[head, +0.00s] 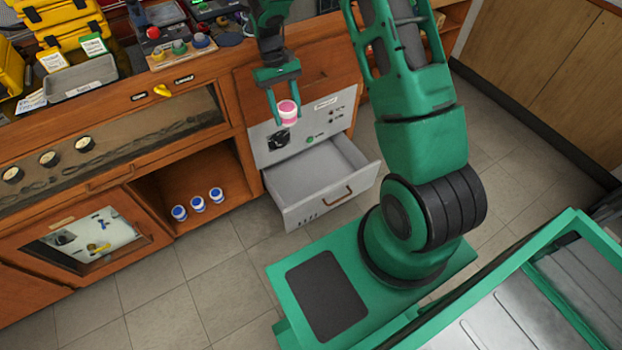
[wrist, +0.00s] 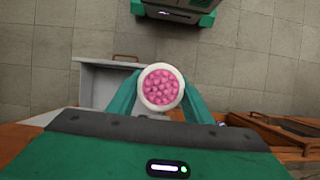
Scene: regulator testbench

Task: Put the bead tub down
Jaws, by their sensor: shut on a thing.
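The bead tub (head: 288,112) is a small pink and white round tub. My gripper (head: 281,97) is shut on it and holds it in the air, in front of the bench and above the open drawer in the head view. In the wrist view, the tub (wrist: 161,87) shows its white rim and pink beads inside, between my two green fingers. The open drawer (head: 318,178) is grey and looks empty in the part that shows.
Several white tubs with blue tops, such as this one (head: 198,204), stand in the open lower cubby (head: 207,177). A grey tray (head: 77,78), yellow bins (head: 68,22) and a box with coloured knobs (head: 178,48) crowd the bench top. The tiled floor (head: 170,315) ahead is clear.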

